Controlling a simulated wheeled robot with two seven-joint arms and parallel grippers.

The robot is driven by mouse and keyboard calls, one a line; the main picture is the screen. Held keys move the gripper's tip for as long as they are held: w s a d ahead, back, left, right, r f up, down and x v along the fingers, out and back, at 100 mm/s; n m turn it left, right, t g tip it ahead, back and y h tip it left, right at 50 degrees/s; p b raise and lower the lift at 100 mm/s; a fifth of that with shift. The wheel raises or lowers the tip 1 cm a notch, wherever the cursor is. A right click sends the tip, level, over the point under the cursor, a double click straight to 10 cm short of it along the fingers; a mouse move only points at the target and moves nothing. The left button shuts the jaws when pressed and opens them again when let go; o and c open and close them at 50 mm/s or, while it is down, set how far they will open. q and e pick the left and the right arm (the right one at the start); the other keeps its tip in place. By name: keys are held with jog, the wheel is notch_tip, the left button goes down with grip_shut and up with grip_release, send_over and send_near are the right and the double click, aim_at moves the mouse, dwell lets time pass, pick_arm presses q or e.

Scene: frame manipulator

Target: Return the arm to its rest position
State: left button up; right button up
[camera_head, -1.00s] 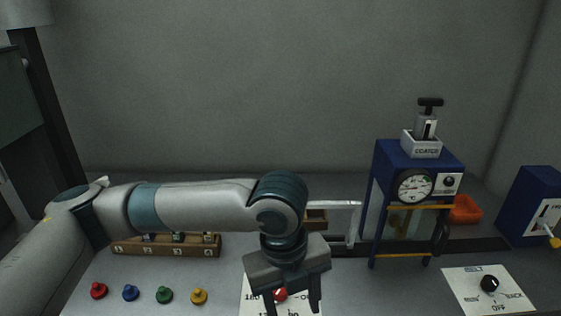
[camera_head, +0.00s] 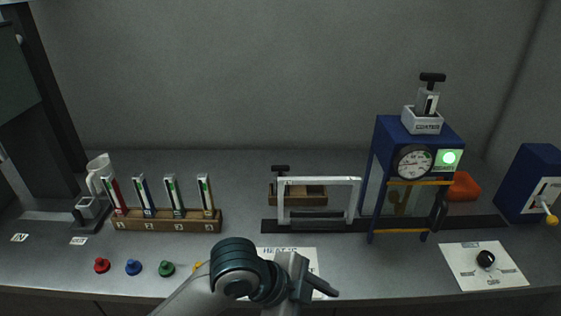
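My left arm comes in at the bottom middle, folded low over the front edge of the bench. Its gripper (camera_head: 305,287) points down and right, over the white "HEAT" card (camera_head: 280,252). The fingers are partly cut off and seen at a slant, so I cannot tell whether they are apart. No object shows in them. My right gripper is not in view.
A wooden rack (camera_head: 165,224) with several coloured tubes stands left. A white frame (camera_head: 318,183) stands mid-bench. The blue coater stand (camera_head: 385,135) has a gauge (camera_head: 413,162) and a lit green lamp (camera_head: 449,158). A dial card (camera_head: 485,270) lies right. Red (camera_head: 102,265), blue (camera_head: 133,267) and green (camera_head: 167,268) knobs sit in front.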

pick_arm(q)
jog(key=s+a+f+n+t+y, duration=0.2)
jog(key=s+a+f+n, duration=0.2)
jog(key=a+f+n, duration=0.6)
jog(key=s+a+f+n+t+y, duration=0.1)
jog(key=s+a+f+n+y, duration=0.25)
jog(key=a+f+n, duration=0.6)
jog(key=s+a+f+y, duration=0.2)
jog(key=s+a, duration=0.7)
jog(key=a, duration=0.3)
notch_tip(320, 180, down, 27)
jog(key=g, duration=0.2)
jog(key=s+a+f+g, duration=0.1)
jog(key=s+a+f, duration=0.1)
jog(key=s+f, duration=1.6)
jog(key=shift+s+a+f, duration=0.2)
jog(key=shift+s+a, duration=0.1)
jog(key=shift+s, duration=0.1)
